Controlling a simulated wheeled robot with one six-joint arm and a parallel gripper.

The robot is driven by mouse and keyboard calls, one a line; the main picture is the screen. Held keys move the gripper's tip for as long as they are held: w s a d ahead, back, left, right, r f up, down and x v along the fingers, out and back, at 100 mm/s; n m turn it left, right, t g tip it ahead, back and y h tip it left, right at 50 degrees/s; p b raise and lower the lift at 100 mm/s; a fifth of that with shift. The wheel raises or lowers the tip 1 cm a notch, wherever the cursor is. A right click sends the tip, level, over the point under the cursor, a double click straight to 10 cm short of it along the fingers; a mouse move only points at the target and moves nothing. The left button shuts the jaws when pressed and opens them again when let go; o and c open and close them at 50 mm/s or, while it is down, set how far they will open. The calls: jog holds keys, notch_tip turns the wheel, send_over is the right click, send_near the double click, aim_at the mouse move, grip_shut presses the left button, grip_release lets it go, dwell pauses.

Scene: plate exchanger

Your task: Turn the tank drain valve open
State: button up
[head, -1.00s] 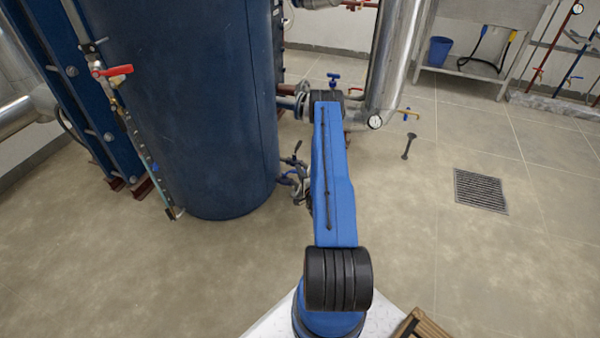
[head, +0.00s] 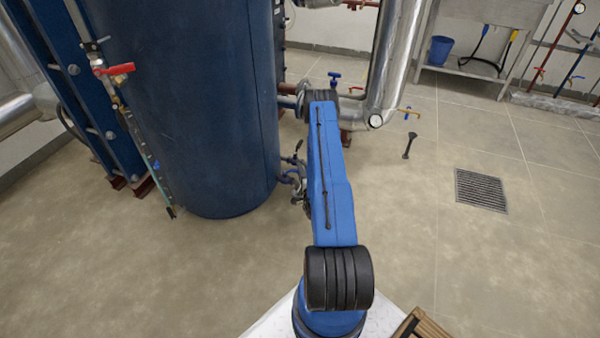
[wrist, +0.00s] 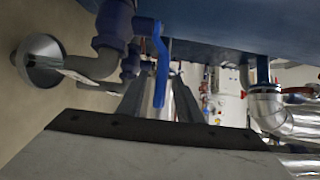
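The tank drain valve has a blue lever (wrist: 162,65), seen in the wrist view below the dark blue tank (wrist: 240,25). Beside it is a blue valve body (wrist: 113,25) on a grey bent pipe with a round flared end at the left. My gripper (wrist: 158,100) is open, its two grey fingers on either side of the lever's free end. I cannot tell whether either finger touches the lever. In the head view, the drain piping (head: 290,174) shows at the foot of the tank (head: 180,110), partly hidden by my blue arm. My gripper is mostly hidden there.
A red-handled valve (head: 115,69) is on the tank's left side. Silver insulated pipes (head: 395,60) stand behind my arm. A floor grate (head: 481,190) and a dark tool-like object (head: 410,145) are on the floor at right.

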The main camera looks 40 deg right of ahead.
jog(key=v, duration=0.7)
jog(key=shift+s, duration=0.25)
jog(key=shift+a, duration=0.1)
